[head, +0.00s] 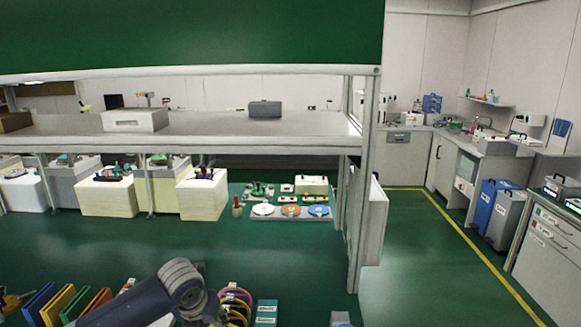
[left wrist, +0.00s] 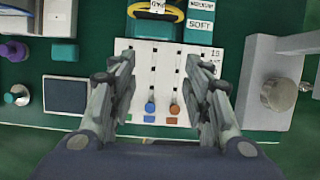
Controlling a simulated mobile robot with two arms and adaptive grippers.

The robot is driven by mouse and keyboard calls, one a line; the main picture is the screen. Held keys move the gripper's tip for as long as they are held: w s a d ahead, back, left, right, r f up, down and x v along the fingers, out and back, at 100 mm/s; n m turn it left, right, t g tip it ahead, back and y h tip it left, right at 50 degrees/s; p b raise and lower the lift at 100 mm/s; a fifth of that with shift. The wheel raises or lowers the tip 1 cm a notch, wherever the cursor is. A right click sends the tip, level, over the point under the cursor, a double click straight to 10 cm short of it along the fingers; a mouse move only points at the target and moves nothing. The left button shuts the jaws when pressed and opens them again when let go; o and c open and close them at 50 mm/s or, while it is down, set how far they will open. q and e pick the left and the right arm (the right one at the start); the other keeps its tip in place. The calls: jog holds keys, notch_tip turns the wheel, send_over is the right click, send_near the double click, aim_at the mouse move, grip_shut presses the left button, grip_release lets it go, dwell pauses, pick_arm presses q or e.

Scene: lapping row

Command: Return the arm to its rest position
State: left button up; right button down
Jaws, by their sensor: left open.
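My left gripper (left wrist: 163,88) is open in the left wrist view, its two fingers spread apart with nothing between the tips. It hangs over a white board (left wrist: 140,60) with rows of dark slots. A blue peg (left wrist: 150,108) and an orange peg (left wrist: 174,109) stand near the board's lower edge, seen between the fingers. In the head view my left arm (head: 150,297) reaches in from the bottom left over the near bench. Its gripper is not clearly visible there. My right gripper is in neither view.
Teal boxes (left wrist: 199,30), a yellow ring (left wrist: 155,12), a dark pad (left wrist: 66,95) and a grey device with a round knob (left wrist: 278,94) surround the board. Coloured upright plates (head: 58,302) stand left of my arm in the head view. A shelf post (head: 362,180) rises right of centre.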

pick_arm(q)
jog(key=s+d+f+n+h, duration=0.2)
jog(key=s+d+f+n, duration=0.2)
jog(key=s+d+n, duration=0.3)
jog(key=s+d+f+n+h, duration=0.1)
jog(key=s+d+f+n, duration=0.4)
jog(key=s+n, duration=0.3)
jog(key=s+a+f+n+g+y, duration=0.1)
jog(key=s+a+n+y, duration=0.1)
jog(key=s+a+n, duration=0.65)
jog(key=s+a+f+n+y, duration=0.1)
jog(key=s+a+n, duration=0.4)
jog(key=s+n, duration=0.6)
notch_tip(320, 180, down, 28)
jog(key=r+g+b, duration=0.1)
jog(key=b, duration=0.2)
jog(key=s+a+f+g+b, duration=0.1)
jog(key=s+a+f+b, duration=0.1)
jog(key=s+f, duration=1.5)
notch_tip(320, 180, down, 4)
jog(key=shift+s+a+r+m+b, duration=0.1)
jog(key=shift+s+a+m+b, duration=0.3)
jog(key=shift+b, duration=0.2)
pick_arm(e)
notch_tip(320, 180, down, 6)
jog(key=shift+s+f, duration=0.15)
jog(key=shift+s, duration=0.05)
